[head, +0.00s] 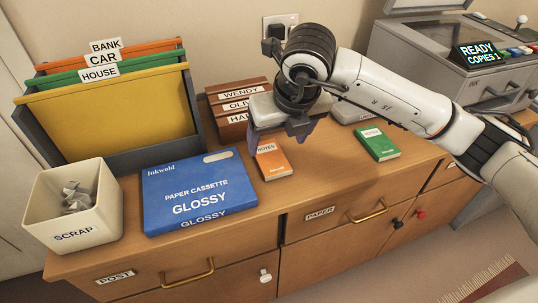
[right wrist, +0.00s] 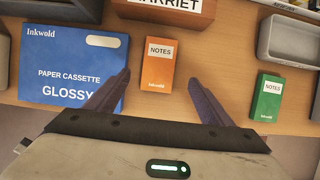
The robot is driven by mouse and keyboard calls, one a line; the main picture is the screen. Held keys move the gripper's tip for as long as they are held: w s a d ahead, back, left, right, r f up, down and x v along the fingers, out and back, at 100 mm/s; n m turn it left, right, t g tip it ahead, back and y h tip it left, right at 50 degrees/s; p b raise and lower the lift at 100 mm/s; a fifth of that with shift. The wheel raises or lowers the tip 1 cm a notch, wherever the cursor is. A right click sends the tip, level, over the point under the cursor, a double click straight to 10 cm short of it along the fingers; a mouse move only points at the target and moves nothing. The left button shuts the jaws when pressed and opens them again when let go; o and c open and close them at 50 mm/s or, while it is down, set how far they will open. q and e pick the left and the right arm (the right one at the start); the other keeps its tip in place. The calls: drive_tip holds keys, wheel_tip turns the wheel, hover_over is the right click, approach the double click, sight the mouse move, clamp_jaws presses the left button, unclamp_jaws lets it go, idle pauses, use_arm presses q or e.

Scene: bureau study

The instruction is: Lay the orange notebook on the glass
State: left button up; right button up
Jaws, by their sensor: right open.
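The orange notebook (head: 273,162), with a white NOTES label, lies flat on the wooden cabinet top, right of the blue paper cassette. In the right wrist view the orange notebook (right wrist: 158,65) shows ahead of and between the spread fingertips. My right gripper (head: 278,137) is open and empty, pointing down above and just behind the notebook in the head view. The right gripper (right wrist: 160,78) also shows in the right wrist view. My left gripper is not in view.
A green notebook (head: 376,144) lies to the right. The blue GLOSSY cassette (head: 200,190) lies close on the left. Name-labelled wooden trays (head: 228,110) stand behind, with HARRIET readable in the wrist view. A scrap bin (head: 78,210) and folder rack (head: 150,158) stand farther left. The copier (head: 425,70) stands right.

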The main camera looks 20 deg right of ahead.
sight(270, 156)
drive_tip(key=x, duration=0.7)
drive_tip(key=shift+w+a+f, duration=0.2)
drive_tip(key=shift+w, duration=0.05)
drive_tip(key=c, duration=1.3)
